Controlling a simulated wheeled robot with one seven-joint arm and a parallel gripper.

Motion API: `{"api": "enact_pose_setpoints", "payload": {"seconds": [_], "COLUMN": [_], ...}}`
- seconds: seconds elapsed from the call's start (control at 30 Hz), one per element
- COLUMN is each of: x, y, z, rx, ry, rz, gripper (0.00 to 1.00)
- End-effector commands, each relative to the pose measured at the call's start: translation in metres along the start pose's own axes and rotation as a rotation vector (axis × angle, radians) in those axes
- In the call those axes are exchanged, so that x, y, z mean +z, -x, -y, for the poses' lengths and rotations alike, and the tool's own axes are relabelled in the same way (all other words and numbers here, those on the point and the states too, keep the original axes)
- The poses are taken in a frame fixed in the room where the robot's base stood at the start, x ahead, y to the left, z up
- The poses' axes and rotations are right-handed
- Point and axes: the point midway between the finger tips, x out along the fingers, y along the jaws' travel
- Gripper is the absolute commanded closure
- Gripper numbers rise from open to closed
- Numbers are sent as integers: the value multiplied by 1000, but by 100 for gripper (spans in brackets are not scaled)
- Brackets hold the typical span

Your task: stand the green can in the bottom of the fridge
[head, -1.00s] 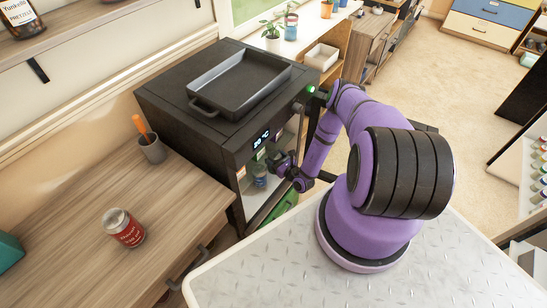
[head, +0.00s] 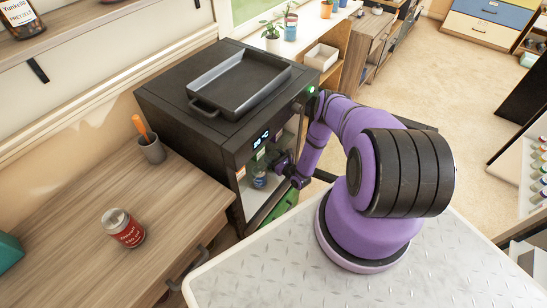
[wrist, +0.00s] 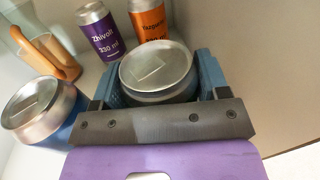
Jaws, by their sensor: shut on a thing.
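The black fridge (head: 233,150) stands open beside the wooden counter, with its lit display on the front. My gripper (head: 272,164) is inside its front opening. In the wrist view my gripper (wrist: 160,88) is shut on a can (wrist: 158,68) with a silver lid, held upright between the two blue-grey fingers. The can's side is mostly hidden, so its green colour does not show clearly. I cannot tell whether its base touches the fridge floor.
In the wrist view, a purple can (wrist: 100,35), an orange can (wrist: 150,20), a blue-sided can (wrist: 38,108) and an orange-handled jug (wrist: 48,52) surround the held can. A black tray (head: 240,82) lies on the fridge.

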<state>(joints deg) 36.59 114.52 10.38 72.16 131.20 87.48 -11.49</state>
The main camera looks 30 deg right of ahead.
Motion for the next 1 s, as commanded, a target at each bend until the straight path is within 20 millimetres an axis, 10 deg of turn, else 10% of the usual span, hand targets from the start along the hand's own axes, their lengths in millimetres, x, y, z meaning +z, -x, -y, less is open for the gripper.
{"api": "enact_pose_setpoints", "payload": {"seconds": [0.03,0.07,0.17,0.53,1.0], "x": [-2,-2,-2,2,0], "y": [0,0,0,0,85], "z": [0,0,0,0,0], "rx": [-1,-1,0,0,-4], "ry": [0,-1,-1,0,-3], "rz": [1,0,0,-1,-3], "gripper": [72,29,6,6,6]}}
